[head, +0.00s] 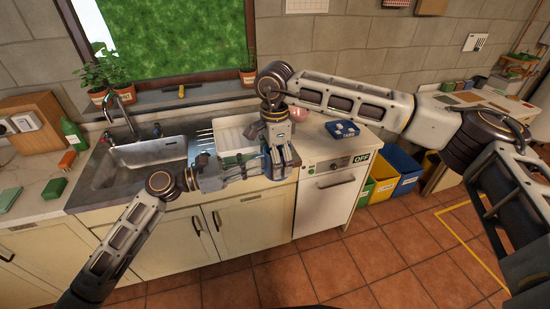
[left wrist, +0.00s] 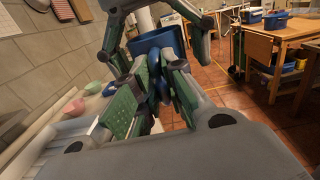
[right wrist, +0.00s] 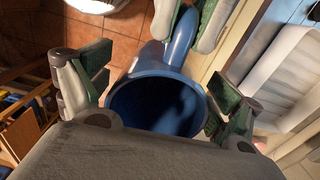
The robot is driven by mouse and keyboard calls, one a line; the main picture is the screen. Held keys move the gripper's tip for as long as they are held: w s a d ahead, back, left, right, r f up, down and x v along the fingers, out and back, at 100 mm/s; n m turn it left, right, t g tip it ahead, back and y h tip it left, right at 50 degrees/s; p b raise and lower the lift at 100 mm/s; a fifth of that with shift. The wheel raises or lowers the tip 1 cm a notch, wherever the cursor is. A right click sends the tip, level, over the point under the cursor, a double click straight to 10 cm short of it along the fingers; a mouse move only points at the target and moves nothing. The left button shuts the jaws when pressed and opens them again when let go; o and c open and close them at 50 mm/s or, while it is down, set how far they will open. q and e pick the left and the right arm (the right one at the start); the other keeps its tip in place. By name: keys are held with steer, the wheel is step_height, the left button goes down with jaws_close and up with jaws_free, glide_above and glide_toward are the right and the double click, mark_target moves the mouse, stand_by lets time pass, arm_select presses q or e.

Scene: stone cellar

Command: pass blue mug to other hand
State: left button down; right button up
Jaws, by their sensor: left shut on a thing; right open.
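The blue mug (right wrist: 150,104) shows in the right wrist view with its open mouth toward the camera. My left gripper (head: 262,168) is shut on the mug's handle (right wrist: 181,40); its green pads flank the handle. In the left wrist view the mug (left wrist: 156,42) sits beyond the left fingertips. My right gripper (head: 283,166) is open, coming down from above in the head view. Its fingers (right wrist: 163,98) stand on either side of the mug's body, with a clear gap on the left side. In the head view the grippers mostly hide the mug, held in the air before the counter.
Behind the grippers are a metal sink (head: 150,152), a white drainer (head: 232,132) and a counter with a blue box (head: 342,130). A green bottle (head: 72,133) stands left of the sink. Bins (head: 402,168) stand right of the dishwasher (head: 325,198). The tiled floor in front is clear.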

steer(key=c, duration=1.2)
arm_select(q)
steer(key=c, duration=1.4)
jaws_free()
arm_select(e)
steer(key=shift+c, duration=0.5)
arm_select(q)
steer(key=shift+a, duration=0.1)
steer(key=shift+v, duration=5.9)
steer(key=shift+w+f, duration=0.1)
steer(key=shift+f, duration=0.05)
